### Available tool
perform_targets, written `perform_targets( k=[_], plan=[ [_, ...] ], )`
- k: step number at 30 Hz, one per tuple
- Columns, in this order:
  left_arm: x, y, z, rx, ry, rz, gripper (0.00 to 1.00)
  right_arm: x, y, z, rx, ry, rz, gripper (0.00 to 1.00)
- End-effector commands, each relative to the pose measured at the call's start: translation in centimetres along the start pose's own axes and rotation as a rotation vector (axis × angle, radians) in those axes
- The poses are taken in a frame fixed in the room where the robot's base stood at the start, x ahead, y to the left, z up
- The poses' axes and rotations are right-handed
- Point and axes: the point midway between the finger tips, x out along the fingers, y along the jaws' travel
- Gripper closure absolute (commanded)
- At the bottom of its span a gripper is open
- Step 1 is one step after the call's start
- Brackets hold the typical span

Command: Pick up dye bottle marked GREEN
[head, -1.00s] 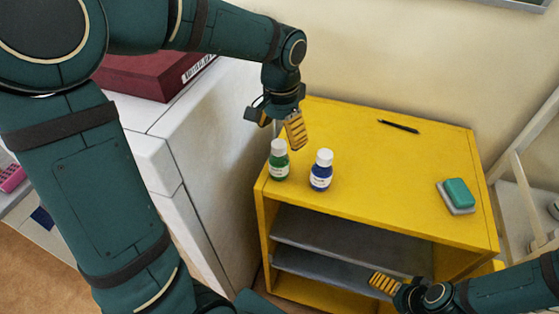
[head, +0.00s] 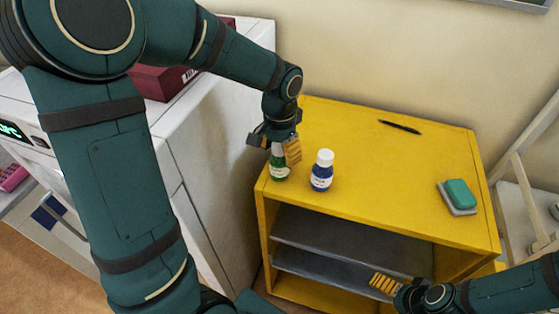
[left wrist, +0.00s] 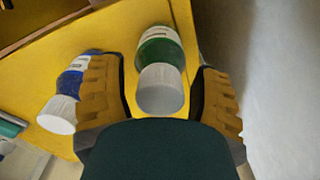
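The green dye bottle (head: 279,170) has a white cap and stands upright near the left front corner of the yellow cabinet's top. My left gripper (head: 277,152) is just above it, pointing down, and hides part of its cap. In the left wrist view the green bottle (left wrist: 160,70) is between the two open yellow finger pads (left wrist: 163,95), with space on both sides. A blue dye bottle (head: 321,172) stands upright to its right; it also shows just outside one finger in the left wrist view (left wrist: 67,90). My right gripper (head: 385,284) is low in front of the cabinet; its opening is unclear.
The yellow cabinet top (head: 370,170) is mostly clear. A black pen (head: 400,127) lies at the back, and a green and grey sponge-like block (head: 458,196) is at the right. A white machine (head: 215,150) stands close on the left.

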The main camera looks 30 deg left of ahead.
Motion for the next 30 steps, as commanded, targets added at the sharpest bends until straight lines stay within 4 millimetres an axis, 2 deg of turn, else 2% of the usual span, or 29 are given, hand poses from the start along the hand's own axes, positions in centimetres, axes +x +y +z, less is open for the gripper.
perform_targets(
  k=[1,4,5,16,20,23,30],
  plan=[
    [0.0,0.0,0.0,0.000,0.000,0.000,0.59,0.0,0.0,0.0,0.000,0.000,0.000,0.00],
    [0.0,0.0,0.0,0.000,0.000,0.000,0.94,0.0,0.0,0.0,0.000,0.000,0.000,0.00],
    [0.0,0.0,0.0,0.000,0.000,0.000,1.00,0.0,0.0,0.0,0.000,0.000,0.000,0.00],
    [0.0,0.0,0.0,0.001,0.001,0.000,1.00,0.0,0.0,0.0,0.000,0.000,0.000,0.00],
    [-0.6,0.0,-0.1,0.001,0.002,-0.001,1.00,0.0,0.0,0.0,0.000,0.000,0.000,0.00],
    [-1.9,0.0,-0.1,0.002,0.005,-0.002,1.00,-0.1,-0.1,0.0,0.000,0.000,0.000,0.00],
    [-6.6,0.0,-0.1,0.000,0.006,-0.002,1.00,-0.5,-0.2,-0.1,0.000,0.000,-0.001,0.00]
  ],
)
